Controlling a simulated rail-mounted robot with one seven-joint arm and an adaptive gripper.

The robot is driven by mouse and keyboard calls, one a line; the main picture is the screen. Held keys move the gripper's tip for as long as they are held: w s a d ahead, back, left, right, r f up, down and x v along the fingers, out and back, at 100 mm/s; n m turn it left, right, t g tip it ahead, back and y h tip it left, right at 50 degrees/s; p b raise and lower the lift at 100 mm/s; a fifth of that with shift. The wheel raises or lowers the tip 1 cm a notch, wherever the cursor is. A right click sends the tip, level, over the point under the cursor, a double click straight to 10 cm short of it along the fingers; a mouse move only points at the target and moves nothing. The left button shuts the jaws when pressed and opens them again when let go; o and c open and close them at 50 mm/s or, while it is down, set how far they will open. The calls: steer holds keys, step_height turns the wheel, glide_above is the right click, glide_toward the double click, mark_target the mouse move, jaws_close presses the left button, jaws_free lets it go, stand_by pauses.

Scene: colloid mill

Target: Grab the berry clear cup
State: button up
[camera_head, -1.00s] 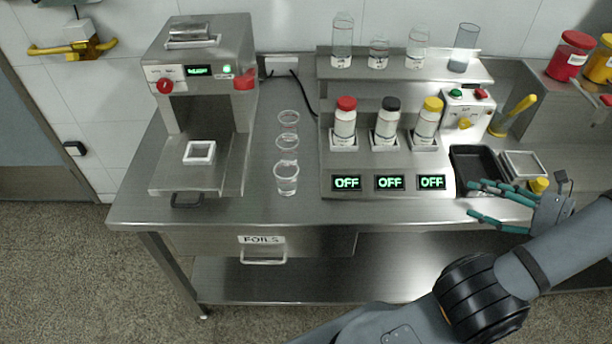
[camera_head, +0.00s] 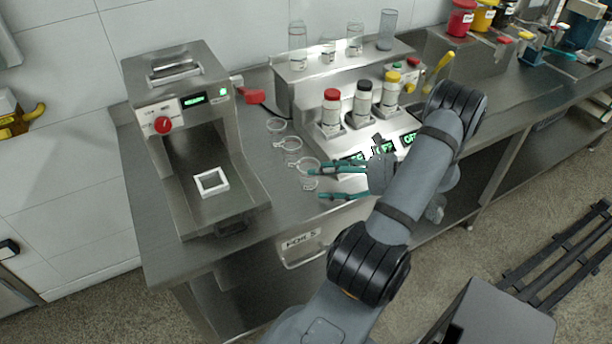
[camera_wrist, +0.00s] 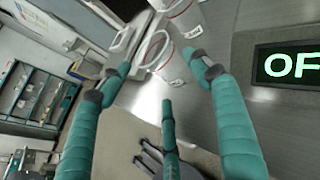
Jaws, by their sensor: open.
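Three clear cups stand in a row on the steel table, a far one (camera_head: 276,125), a middle one (camera_head: 288,143) and a near one (camera_head: 303,168). Their labels are too small to read, so I cannot tell which is the berry cup. My gripper (camera_head: 314,182) has teal fingers, spread open and empty, at the near cup, partly covering it in the head view. In the wrist view, my gripper (camera_wrist: 155,66) has clear cup rims (camera_wrist: 153,48) just beyond and between its fingertips. I cannot tell whether the fingers touch a cup.
A steel machine (camera_head: 180,110) with a white square frame (camera_head: 211,181) stands left of the cups. Right of them is a stand with several capped bottles (camera_head: 331,110) and lit displays (camera_head: 410,138). A shelf behind holds clear beakers (camera_head: 297,45). A drawer (camera_head: 300,243) is below the table's front edge.

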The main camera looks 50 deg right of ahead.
mark_target(316, 177)
steer(key=x, duration=0.3)
steer(key=shift+w+f+p, duration=0.1)
steer(key=shift+w+p, duration=0.3)
steer(key=shift+c, duration=1.1)
steer(key=shift+c, duration=1.2)
